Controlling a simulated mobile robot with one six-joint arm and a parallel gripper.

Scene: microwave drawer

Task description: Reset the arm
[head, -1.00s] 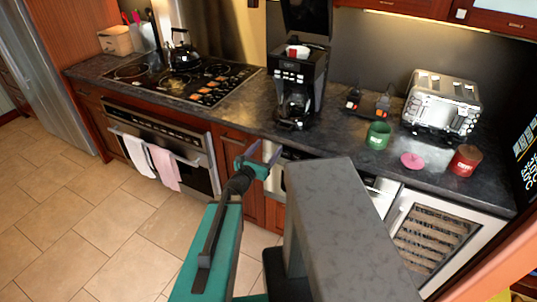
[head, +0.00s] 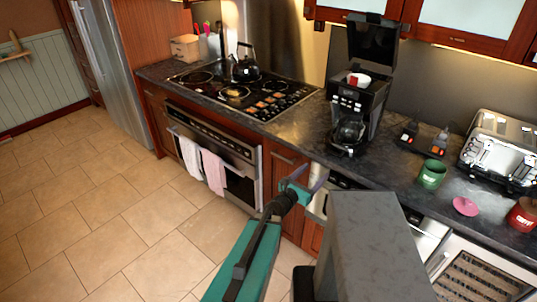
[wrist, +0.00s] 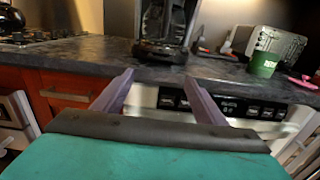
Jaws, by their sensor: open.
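My gripper (head: 305,186) is in front of the counter, below the coffee maker, with my teal arm reaching up to it from the bottom of the head view. In the wrist view my gripper (wrist: 162,98) shows two purple fingers spread apart with nothing between them. Beyond the fingers is the white microwave drawer front with a black control strip (wrist: 222,106), under the counter edge.
The dark counter (head: 395,170) holds a black coffee maker (head: 358,95), a green mug (head: 432,174), a pink lid (head: 465,206), a red canister (head: 523,214) and a toaster (head: 500,150). An oven (head: 215,150) with towels stands left. The tiled floor (head: 90,210) at left is clear.

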